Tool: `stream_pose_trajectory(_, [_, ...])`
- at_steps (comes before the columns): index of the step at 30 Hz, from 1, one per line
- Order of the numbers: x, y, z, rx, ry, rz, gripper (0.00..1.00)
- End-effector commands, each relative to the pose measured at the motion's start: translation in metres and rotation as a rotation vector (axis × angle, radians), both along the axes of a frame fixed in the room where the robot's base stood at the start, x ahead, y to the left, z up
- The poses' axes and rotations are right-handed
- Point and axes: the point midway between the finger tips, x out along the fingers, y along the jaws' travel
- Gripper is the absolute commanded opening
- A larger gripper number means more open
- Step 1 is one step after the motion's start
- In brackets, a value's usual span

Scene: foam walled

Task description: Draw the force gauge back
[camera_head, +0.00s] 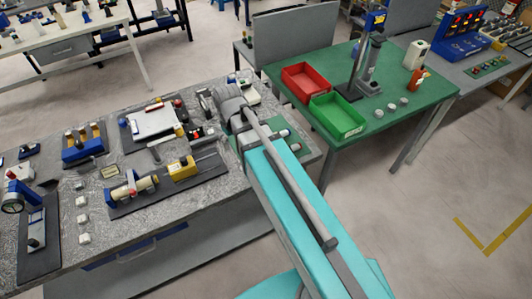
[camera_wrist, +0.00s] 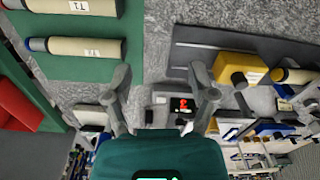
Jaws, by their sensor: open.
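A yellow block-shaped device (camera_head: 182,168), which looks like the force gauge, sits on a dark base plate (camera_head: 212,166) on the grey bench. A beige cylinder (camera_head: 146,184) lies to its left on the same plate. In the wrist view the yellow device (camera_wrist: 240,68) is to the upper right, with a white label and a dark round end. My gripper (camera_wrist: 162,94) is open and empty, with its two fingers spread. The device lies to the right of the right finger, apart from it. In the head view my arm hides the fingertips.
A small black box with a red display (camera_wrist: 182,105) shows between the fingers. Labelled cylinders (camera_wrist: 85,47) lie on a green mat at upper left. A clipboard (camera_head: 152,121) and several small white blocks share the bench. A green table (camera_head: 400,125) holds red and green bins.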

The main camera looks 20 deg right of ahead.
Motion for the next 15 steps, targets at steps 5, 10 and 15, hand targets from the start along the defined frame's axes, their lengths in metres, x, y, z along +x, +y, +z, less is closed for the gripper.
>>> stream_pose_trajectory(5, [-0.014,-0.023,-0.006,0.000,0.000,-0.080,0.73])
stream_pose_trajectory(10, [-0.025,-0.043,-0.010,0.000,0.000,-0.155,0.73])
stream_pose_trajectory(15, [-0.038,-0.063,-0.014,0.000,0.000,-0.231,0.73])
